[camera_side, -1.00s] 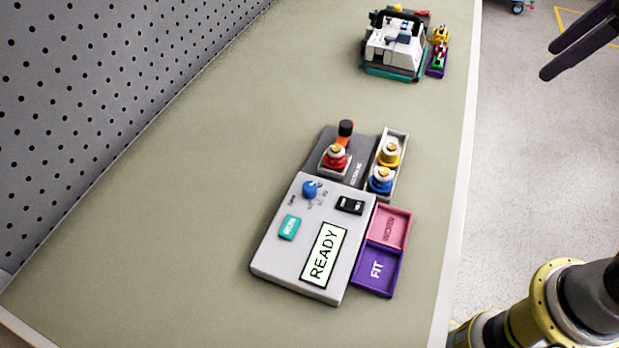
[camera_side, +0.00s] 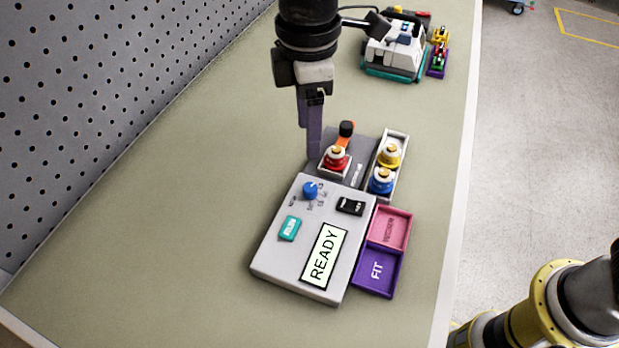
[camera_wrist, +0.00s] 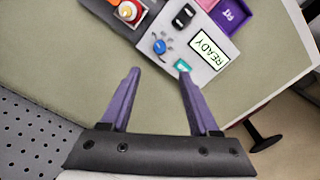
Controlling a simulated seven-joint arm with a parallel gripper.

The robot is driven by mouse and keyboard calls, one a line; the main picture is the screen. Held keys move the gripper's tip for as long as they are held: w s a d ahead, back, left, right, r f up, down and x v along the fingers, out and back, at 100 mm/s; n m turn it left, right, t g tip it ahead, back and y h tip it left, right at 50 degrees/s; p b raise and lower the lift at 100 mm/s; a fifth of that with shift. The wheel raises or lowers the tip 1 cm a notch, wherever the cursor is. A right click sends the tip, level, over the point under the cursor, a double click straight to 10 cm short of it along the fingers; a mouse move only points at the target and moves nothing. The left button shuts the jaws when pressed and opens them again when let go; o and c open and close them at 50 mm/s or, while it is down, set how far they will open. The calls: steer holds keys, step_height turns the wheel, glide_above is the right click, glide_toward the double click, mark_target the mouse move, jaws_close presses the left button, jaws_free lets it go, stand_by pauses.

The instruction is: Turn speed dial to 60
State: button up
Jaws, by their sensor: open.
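The speed dial is a small blue knob (camera_side: 310,190) on the upper left of the grey pump panel (camera_side: 268,262). Small scale marks surround it, too small to read. It also shows in the wrist view (camera_wrist: 159,46), beyond the fingertips. My gripper (camera_side: 313,157) points down behind the panel, above and beyond the dial, not touching it. In the wrist view my gripper (camera_wrist: 158,72) has its two purple fingers spread apart with nothing between them. The panel's screen (camera_side: 323,256) reads READY.
Beside the dial are a teal button (camera_side: 290,228) and a black switch (camera_side: 350,206). Yellow (camera_side: 390,153) and blue (camera_side: 381,180) parts sit in a tray. Pink (camera_side: 390,229) and purple (camera_side: 377,270) bins adjoin the panel. The table's left is clear.

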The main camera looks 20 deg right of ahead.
mark_target(309, 187)
step_height(309, 187, down, 13)
steer(key=shift+f, duration=0.2)
stand_by(0.3)
jaws_close()
